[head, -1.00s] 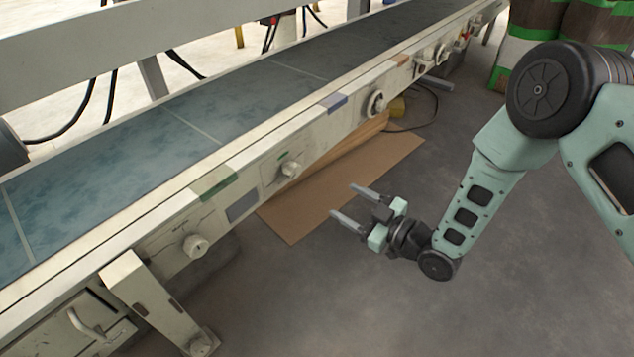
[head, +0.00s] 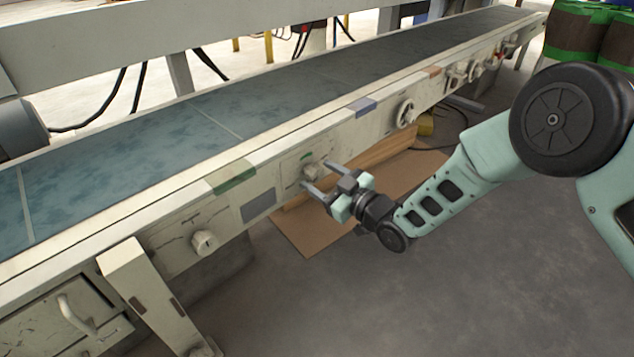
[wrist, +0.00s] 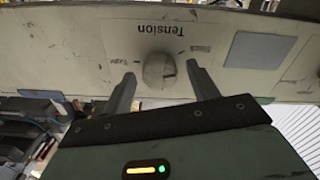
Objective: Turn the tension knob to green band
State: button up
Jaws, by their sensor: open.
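The tension knob (head: 310,171) is a small pale round knob on the cream side panel of the conveyor. A short green band (head: 307,156) is printed just above it. In the wrist view the knob (wrist: 159,70) sits below the upside-down word "Tension", between my fingertips. My gripper (head: 320,175) is open at the panel, one finger on each side of the knob; it also shows in the wrist view (wrist: 161,74). I cannot tell whether the fingers touch the knob. The knob's pointer is too small to read, and the green band cannot be made out in the wrist view.
Another pale knob (head: 204,242) is on the panel to the left, past a grey plate (head: 258,205). A dark-ringed dial (head: 405,113) is to the right. A support leg (head: 150,295) stands at lower left. Cardboard (head: 310,228) lies under the conveyor. Open floor is in front.

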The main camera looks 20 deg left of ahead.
jog(key=shift+x, duration=1.05)
jog(key=c, duration=1)
jog(key=shift+m, duration=0.3)
